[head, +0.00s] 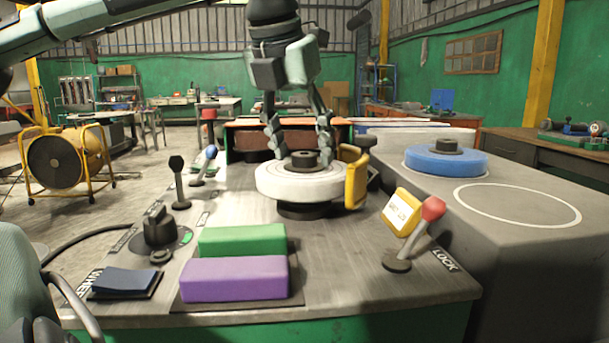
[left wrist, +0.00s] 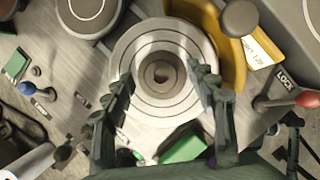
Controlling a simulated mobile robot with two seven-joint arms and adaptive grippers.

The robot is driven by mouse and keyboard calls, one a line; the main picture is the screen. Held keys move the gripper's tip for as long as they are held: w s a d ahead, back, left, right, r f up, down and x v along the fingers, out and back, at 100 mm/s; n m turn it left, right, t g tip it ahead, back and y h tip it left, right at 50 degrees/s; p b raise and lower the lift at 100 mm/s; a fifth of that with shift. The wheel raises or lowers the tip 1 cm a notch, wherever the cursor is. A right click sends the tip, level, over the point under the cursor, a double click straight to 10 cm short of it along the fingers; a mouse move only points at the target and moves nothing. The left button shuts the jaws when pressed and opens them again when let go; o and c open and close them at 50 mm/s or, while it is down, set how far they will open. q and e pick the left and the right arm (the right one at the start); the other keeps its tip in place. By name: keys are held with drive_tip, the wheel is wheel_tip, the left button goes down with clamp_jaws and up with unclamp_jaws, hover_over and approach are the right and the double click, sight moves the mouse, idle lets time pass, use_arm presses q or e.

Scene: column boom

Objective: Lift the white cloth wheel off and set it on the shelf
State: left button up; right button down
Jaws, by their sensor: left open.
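The white cloth wheel (head: 300,183) lies flat on a black round base on the grey bench, with a dark hub in its middle. It also shows in the left wrist view (left wrist: 162,104), with the hub centred. My left gripper (head: 299,152) points down over the wheel, open, with its fingers apart on either side of the hub. In the left wrist view its fingers (left wrist: 163,84) overlap the wheel's left and right edges; I cannot tell whether they touch it. The grey surface (head: 400,187) at the right, perhaps the shelf, has an empty white ring outline. My right gripper is not in view.
A yellow guard (head: 355,178) stands close to the wheel's right side. A red-knobbed lever (head: 414,234) and yellow sign (head: 402,212) are at the front right. A blue wheel (head: 445,163) sits on the grey surface. Green (head: 242,240) and purple (head: 235,278) blocks lie in front.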

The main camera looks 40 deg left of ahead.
sight(298, 154)
use_arm(q)
drive_tip(key=shift+w+f, duration=0.1)
clamp_jaws()
idle(0.4)
drive_tip(key=shift+r, duration=0.45)
drive_tip(key=r, duration=0.3)
drive_tip(key=shift+a+r, duration=0.3)
drive_tip(key=shift+r, duration=0.05)
drive_tip(key=s+a+r, duration=0.5)
drive_tip(key=a+r, duration=0.1)
drive_tip(key=a, duration=0.3)
drive_tip(key=shift+s+a+r, duration=0.15)
drive_tip(key=shift+s+a, duration=0.15)
drive_tip(key=shift+s, duration=0.05)
